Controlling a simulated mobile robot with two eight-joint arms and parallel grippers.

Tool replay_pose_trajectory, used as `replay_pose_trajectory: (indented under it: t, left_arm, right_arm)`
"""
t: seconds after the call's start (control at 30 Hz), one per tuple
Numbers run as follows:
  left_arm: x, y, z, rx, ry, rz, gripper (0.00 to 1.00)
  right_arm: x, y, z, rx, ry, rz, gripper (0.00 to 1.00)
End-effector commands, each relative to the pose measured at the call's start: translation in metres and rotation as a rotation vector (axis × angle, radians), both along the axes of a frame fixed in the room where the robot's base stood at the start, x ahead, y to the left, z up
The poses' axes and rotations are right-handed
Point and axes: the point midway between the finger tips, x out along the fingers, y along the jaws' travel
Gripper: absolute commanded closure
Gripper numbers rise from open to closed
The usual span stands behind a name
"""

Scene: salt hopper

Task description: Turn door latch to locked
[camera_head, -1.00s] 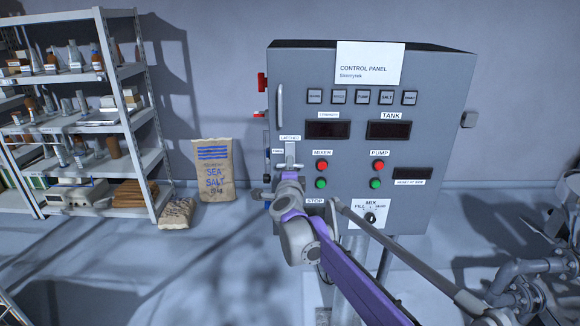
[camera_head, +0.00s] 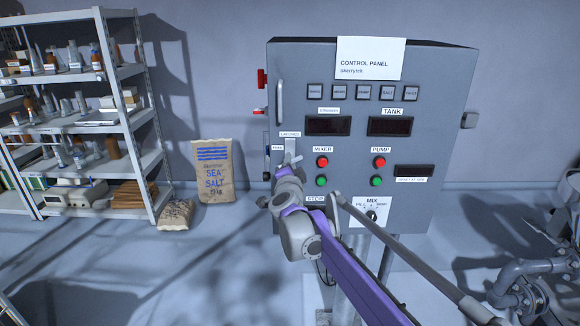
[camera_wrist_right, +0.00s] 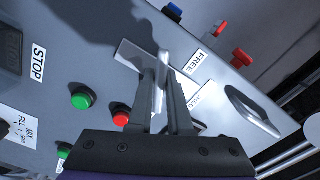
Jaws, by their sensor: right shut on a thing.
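The door latch (camera_head: 290,148) is a pale plate with a grey handle at the left edge of the control panel (camera_head: 440,140). A label reading LATCHED sits above it and a FREE label to its left. In the right wrist view the silver latch handle (camera_wrist_right: 180,45) rises between my fingers, over its plate (camera_wrist_right: 138,56). My right gripper (camera_head: 288,170) is shut on the handle; its two dark fingers (camera_wrist_right: 166,85) show in the wrist view. My wrist hides the lower part of the latch in the head view. My left gripper is not in view.
Red and green buttons (camera_head: 322,162) and the STOP label (camera_head: 315,198) are close to the latch. A vertical door handle (camera_head: 280,102) is above it. Salt sacks (camera_head: 214,170) and a shelf rack (camera_head: 150,160) stand at left. Pipes (camera_head: 520,270) are at lower right.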

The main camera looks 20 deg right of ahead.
Motion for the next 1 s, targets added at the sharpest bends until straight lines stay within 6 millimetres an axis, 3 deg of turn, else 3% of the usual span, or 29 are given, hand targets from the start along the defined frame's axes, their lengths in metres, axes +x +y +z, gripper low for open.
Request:
replay_pose_trajectory:
  t: [1.0]
  left_arm:
    - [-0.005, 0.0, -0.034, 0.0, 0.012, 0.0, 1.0]
  right_arm:
    - [0.0, 0.0, -0.001, -0.882, 0.254, 0.001, 1.0]
